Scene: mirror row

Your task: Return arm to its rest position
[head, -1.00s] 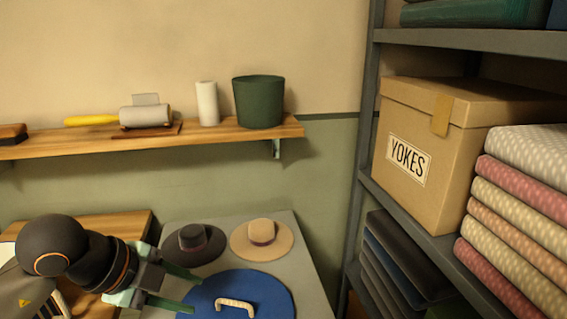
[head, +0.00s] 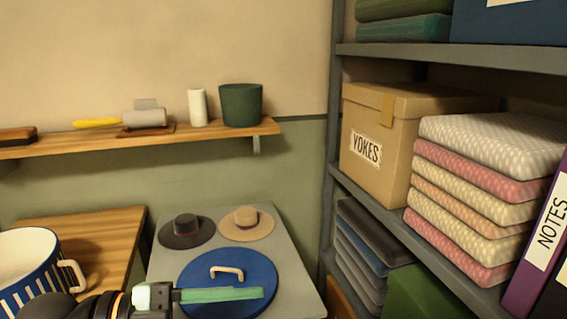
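My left gripper (head: 222,295) comes in from the lower left and points to the right. Its pale green fingers lie in front of the near part of the blue lid (head: 247,272) in the picture. The fingers are seen almost edge-on and overlap, so I cannot tell the gap between them. No object shows in them. The lid, with its pale curved handle, lies on the grey table. My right gripper is out of view.
A blue-and-white striped pot (head: 38,278) stands left by a wooden surface (head: 100,225). A dark hat (head: 187,230) and a tan hat (head: 246,222) lie behind the lid. A shelf unit (head: 334,140) with a YOKES box (head: 385,135) and folded cloths (head: 480,190) stands right.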

